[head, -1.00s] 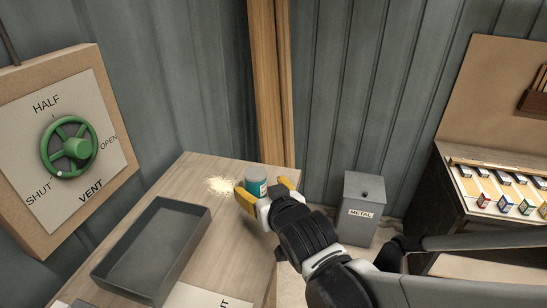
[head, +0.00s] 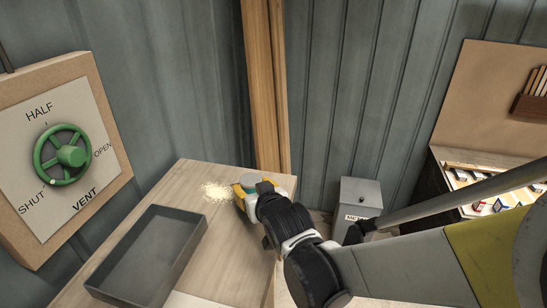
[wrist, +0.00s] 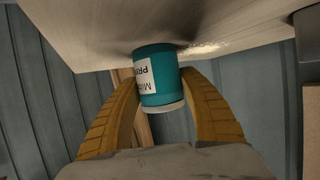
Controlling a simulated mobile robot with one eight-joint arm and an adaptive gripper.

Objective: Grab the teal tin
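The teal tin (wrist: 168,82) is between the two yellow fingers of my gripper (wrist: 160,78) in the wrist view, where it appears upside down with a white label and a pale rim. The fingertips lie against both sides of the tin, so my gripper looks shut on it. In the head view my gripper (head: 247,194) is at the far right end of the wooden table (head: 205,171).
A dark grey tray (head: 148,258) lies on the table to the left of my gripper. A grey metal bin (head: 361,194) stands right of the table. A green valve wheel (head: 62,155) is on the left wall panel.

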